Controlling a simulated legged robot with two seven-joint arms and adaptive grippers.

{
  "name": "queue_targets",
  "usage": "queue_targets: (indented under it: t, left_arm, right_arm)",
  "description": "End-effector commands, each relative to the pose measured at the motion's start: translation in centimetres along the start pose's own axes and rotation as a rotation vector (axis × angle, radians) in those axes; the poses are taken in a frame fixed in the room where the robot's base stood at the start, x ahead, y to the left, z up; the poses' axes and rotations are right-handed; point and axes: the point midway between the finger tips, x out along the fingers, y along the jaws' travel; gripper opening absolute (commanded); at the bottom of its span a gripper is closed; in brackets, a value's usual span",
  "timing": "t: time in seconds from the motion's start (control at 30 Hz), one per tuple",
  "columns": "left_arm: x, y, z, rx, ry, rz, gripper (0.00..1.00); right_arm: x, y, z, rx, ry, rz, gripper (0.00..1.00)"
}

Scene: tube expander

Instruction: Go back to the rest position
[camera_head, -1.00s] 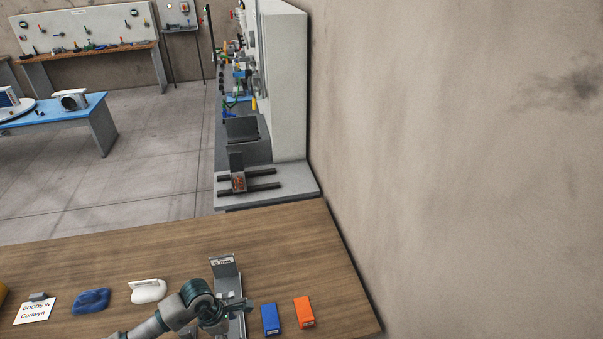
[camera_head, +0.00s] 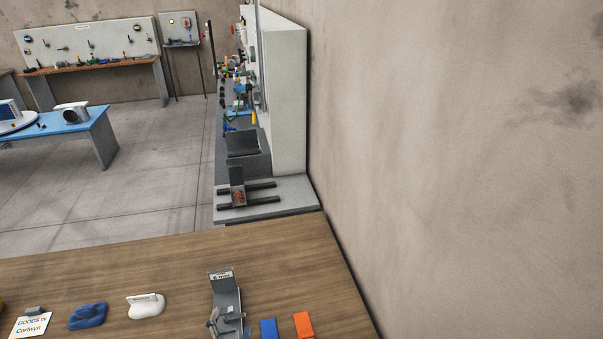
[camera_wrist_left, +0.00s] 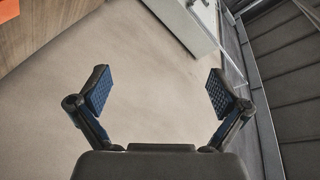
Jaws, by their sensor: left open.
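My left gripper (camera_wrist_left: 160,95) shows in the left wrist view. Its two fingers with blue ribbed pads stand wide apart, with nothing between them. Behind them is a plain beige surface. I cannot make out the left gripper or its arm clearly in the head view. My right gripper is in neither view. In the head view, a grey metal stand (camera_head: 226,290) with a small label sits on the wooden table (camera_head: 120,262). A grey part is at its lower end, near the bottom edge.
A blue box (camera_head: 268,328) and an orange box (camera_head: 303,325) lie right of the stand. A white item (camera_head: 146,306), a blue item (camera_head: 88,316) and a sign card (camera_head: 31,325) lie left. A wall (camera_head: 460,170) borders the right. A grey bench (camera_head: 265,202) stands behind.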

Motion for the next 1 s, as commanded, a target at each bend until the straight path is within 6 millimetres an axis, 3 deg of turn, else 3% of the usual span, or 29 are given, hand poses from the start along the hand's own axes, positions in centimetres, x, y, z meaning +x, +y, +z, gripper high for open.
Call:
queue_targets:
  t: [0.03, 0.1, 0.2, 0.4, 0.6, 0.87, 1.0]
  left_arm:
    - [-1.5, 1.7, 3.4, -0.111, -0.152, 0.066, 1.0]
    - [-3.8, 4.0, 7.2, -0.235, -0.335, 0.152, 1.0]
    - [-7.5, 7.0, 10.8, -0.363, -0.54, 0.257, 1.0]
    - [-14.5, 11.4, 14.4, -0.532, -0.842, 0.426, 1.0]
    - [-20.8, 14.6, 15.8, -0.641, -1.071, 0.569, 1.0]
    - [-18.1, 22.2, 22.5, -0.623, -1.094, 0.585, 1.0]
    - [-17.8, 27.4, 27.0, -0.615, -1.114, 0.599, 1.0]
  right_arm:
    - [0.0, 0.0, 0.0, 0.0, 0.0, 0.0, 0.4]
    - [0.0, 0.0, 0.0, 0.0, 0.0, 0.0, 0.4]
    - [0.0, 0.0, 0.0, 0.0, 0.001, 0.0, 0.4]
    - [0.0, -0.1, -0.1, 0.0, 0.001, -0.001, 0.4]
    - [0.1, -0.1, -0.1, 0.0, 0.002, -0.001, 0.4]
    - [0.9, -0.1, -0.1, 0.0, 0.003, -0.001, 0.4]
    - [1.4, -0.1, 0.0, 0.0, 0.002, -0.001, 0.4]
